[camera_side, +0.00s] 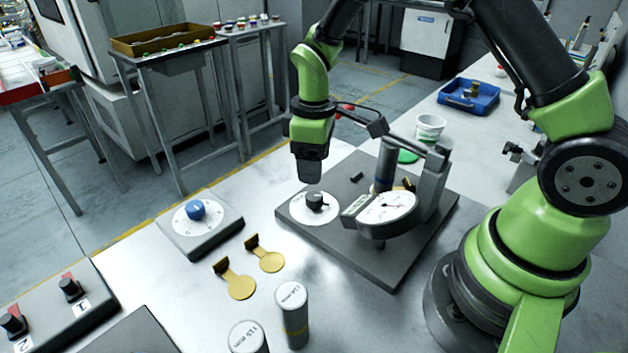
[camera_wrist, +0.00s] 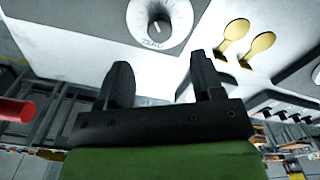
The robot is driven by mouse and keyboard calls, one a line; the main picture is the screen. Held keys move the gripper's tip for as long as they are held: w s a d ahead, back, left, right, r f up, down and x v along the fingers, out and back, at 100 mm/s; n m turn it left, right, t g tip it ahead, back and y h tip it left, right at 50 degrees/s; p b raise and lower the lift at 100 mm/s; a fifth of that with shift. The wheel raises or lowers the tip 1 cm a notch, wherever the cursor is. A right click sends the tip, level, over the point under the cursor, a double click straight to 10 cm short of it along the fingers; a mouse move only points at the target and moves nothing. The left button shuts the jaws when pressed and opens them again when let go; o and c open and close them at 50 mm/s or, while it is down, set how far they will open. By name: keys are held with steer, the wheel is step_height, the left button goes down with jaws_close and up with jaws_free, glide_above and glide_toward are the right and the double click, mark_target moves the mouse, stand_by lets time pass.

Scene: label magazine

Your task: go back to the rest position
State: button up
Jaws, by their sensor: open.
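My gripper (camera_side: 310,172) hangs over the dark base plate (camera_side: 405,264), a little above and apart from a white dial with a black knob (camera_side: 315,201). In the wrist view my gripper (camera_wrist: 163,78) shows two dark fingers spread apart with nothing between them. The same dial (camera_wrist: 138,30), with its knob, lies beyond the fingertips there. My arm bends over from the right side of the side view.
A round gauge (camera_side: 388,206) on a stand (camera_side: 432,178) is right of my gripper. A blue-knob box (camera_side: 196,211), brass tags (camera_side: 240,286) and cylinders (camera_side: 292,312) stand nearer the front. A blue tray (camera_side: 469,97) and white cup (camera_side: 430,127) are behind.

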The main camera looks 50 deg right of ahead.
steer(key=shift+r, duration=0.9)
steer(key=s+r+m+t, duration=0.3)
steer(key=s+r+m, duration=0.3)
steer(key=r, duration=0.8)
steer(key=s+a+r+m+t+y, duration=0.2)
steer(key=s+r+m+t, duration=0.1)
steer(key=s, duration=0.9)
steer(key=shift+r+m+t, duration=0.4)
steer(key=shift+r+t, duration=0.2)
steer(key=shift+r, duration=0.3)
